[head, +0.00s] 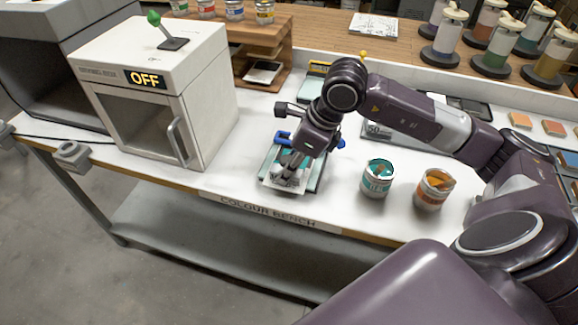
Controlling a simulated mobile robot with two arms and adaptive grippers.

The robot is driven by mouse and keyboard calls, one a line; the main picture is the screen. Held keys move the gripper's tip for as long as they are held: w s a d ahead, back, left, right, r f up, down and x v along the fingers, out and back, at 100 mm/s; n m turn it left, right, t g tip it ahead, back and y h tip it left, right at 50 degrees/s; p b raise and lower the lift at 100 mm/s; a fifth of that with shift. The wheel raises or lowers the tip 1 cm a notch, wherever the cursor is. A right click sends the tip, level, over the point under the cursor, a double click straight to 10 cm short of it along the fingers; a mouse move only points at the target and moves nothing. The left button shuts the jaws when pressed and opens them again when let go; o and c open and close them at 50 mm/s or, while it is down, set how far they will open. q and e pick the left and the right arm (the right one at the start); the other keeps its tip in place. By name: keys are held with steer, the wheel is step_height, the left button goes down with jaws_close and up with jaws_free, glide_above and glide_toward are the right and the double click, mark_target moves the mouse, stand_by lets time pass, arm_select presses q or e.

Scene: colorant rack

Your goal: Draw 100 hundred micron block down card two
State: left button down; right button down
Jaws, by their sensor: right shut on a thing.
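My right gripper (289,166) reaches down over the bench onto a green-edged drawdown board (318,178). It is shut on a small block, mostly hidden by the fingers; its thickness marking cannot be read. A pale card (284,184) lies on the board under the fingers, its near end showing. Whether it is card two cannot be told. A blue clip (283,138) shows at the board's far end, partly behind the gripper. My left gripper is not in view.
An open teal paint tin (377,182) and an orange one (432,192) stand right of the board. A white oven (150,100) marked OFF stands to the left. A dark tray marked 50 (378,131) lies behind my arm. The bench's front edge is close.

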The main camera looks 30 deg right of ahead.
steer(key=shift+s+a, duration=0.1)
steer(key=shift+s+a, duration=0.25)
steer(key=shift+a+b, duration=0.1)
steer(key=shift+b, duration=0.25)
steer(key=shift+s+a+b, duration=0.35)
steer(key=shift+s+a, duration=0.05)
steer(key=shift+f+b, duration=0.1)
steer(key=shift+b, duration=0.2)
step_height(320, 180, up, 7)
steer(key=p, duration=0.4)
stand_by(0.4)
stand_by(0.4)
